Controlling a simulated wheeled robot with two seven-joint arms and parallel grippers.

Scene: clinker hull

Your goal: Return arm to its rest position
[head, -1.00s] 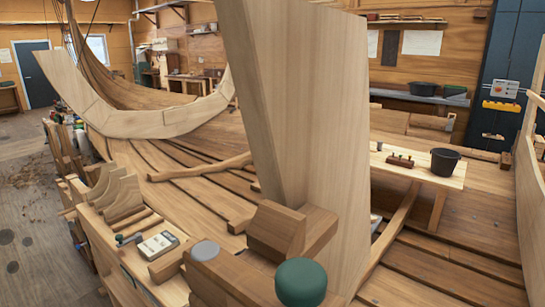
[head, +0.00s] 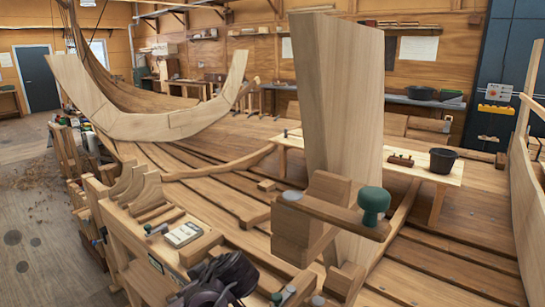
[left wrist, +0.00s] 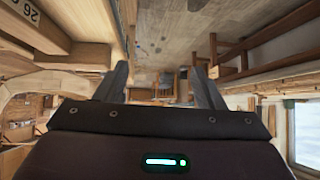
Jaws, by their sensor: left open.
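My left gripper (left wrist: 160,82) shows in the left wrist view with its two dark fingers apart and nothing between them. In the head view, dark parts of my left arm show at the bottom, left of centre, over the near edge of the workbench; its fingertips cannot be made out there. My right gripper is in neither view.
A tall pale timber (head: 342,95) stands right of centre, with a wooden clamp bearing a green knob (head: 374,200) in front. A black bucket (head: 443,160) stands on a plank bench. Floor at left is open.

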